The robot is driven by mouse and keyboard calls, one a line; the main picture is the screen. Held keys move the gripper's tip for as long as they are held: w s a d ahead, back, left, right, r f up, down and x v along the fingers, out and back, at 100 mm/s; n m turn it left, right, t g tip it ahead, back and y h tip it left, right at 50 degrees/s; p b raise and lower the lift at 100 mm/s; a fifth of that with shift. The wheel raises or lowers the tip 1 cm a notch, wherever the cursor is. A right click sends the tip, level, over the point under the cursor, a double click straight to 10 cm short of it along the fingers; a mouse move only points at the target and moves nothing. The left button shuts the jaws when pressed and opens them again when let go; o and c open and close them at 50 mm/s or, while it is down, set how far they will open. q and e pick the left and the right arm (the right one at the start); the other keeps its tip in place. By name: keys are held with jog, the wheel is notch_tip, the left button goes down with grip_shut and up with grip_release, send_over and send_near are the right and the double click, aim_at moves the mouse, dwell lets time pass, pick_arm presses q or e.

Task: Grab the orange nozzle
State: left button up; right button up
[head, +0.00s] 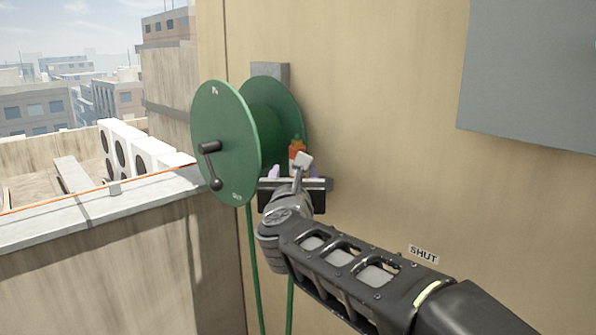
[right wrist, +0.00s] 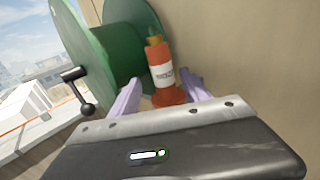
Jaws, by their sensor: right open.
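The orange nozzle (head: 296,147) shows just beyond my right gripper, beside the green hose reel (head: 226,140). In the right wrist view the nozzle (right wrist: 162,72) is upright, with a white label, a wider orange base and a yellow-green tip. My right gripper (head: 288,172) is open. In the right wrist view its two pale purple fingers (right wrist: 160,82) are apart, one to each side of the nozzle's lower part. I cannot tell whether either finger touches it. In the head view the gripper hides the nozzle's lower end. My left gripper is out of view.
The reel has a black crank handle (head: 210,165) and a green hose (head: 252,270) hanging below. A tan wall (head: 390,130) stands close behind, with a grey panel (head: 530,80) and a "SHUT" label (head: 424,254). A low parapet (head: 110,212) lies at left.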

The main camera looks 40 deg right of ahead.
jog(key=shift+s+a+r, duration=0.1)
jog(key=shift+s+r, duration=0.05)
jog(key=shift+r, duration=0.1)
jog(key=shift+s+a+r, duration=0.45)
jog(key=shift+s+a, duration=0.2)
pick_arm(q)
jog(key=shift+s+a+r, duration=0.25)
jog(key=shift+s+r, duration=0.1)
pick_arm(e)
jog(key=shift+f+x, duration=0.2)
jog(key=shift+x, duration=1.5)
pick_arm(q)
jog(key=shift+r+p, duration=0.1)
jog(key=shift+p, duration=0.25)
pick_arm(e)
jog(key=shift+d, duration=0.1)
jog(key=shift+w+d+r, duration=0.1)
jog(key=shift+w+d, duration=0.1)
jog(key=shift+d, duration=0.1)
jog(key=p+x, duration=0.2)
jog(key=x, duration=0.1)
jog(key=shift+w+d, duration=0.15)
jog(key=shift+d, duration=0.2)
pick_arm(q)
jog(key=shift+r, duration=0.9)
pick_arm(e)
jog(key=shift+w+d, duration=0.2)
jog(key=shift+w, duration=0.05)
jog(key=shift+c, duration=0.5)
